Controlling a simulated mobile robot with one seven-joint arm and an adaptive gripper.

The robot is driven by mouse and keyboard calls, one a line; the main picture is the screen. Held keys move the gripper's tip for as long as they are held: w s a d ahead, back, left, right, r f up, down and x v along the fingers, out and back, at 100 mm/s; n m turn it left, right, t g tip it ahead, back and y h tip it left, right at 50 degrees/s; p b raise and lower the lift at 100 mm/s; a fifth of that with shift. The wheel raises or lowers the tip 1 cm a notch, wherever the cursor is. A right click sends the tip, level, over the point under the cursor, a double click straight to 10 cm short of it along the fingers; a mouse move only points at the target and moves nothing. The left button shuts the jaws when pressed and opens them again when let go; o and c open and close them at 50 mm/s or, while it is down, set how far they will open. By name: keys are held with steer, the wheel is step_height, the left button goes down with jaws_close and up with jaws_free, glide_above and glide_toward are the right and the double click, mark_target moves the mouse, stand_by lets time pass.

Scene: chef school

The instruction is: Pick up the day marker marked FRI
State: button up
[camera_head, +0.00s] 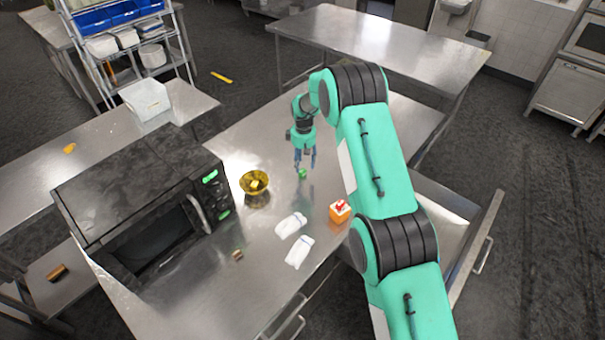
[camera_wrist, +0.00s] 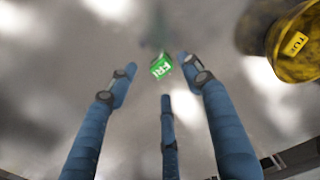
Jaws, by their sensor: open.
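The day marker marked FRI is a small green cube (camera_wrist: 160,68) with white lettering. In the head view the green marker (camera_head: 302,173) stands on the steel table, just below my gripper's fingertips. My gripper (camera_head: 304,160) points down over it. In the wrist view my gripper (camera_wrist: 160,85) has its blue fingers spread apart, with the marker between and beyond the tips. The fingers do not appear closed on it.
A yellow bowl (camera_head: 255,185) holding a yellow marker reading TUE (camera_wrist: 294,43) stands left of the green marker. A black microwave (camera_head: 140,200) is further left. White cloth-like items (camera_head: 291,225) and an orange box (camera_head: 340,212) lie nearer the front. The table (camera_head: 262,135) behind the bowl is clear.

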mark_target(303, 171)
steer(key=shift+f, duration=0.25)
steer(key=shift+w+f+p, duration=0.1)
steer(key=shift+f+p, duration=0.3)
steer(key=shift+f, duration=2.1)
steer(key=shift+c, duration=0.5)
steer(key=c, duration=1)
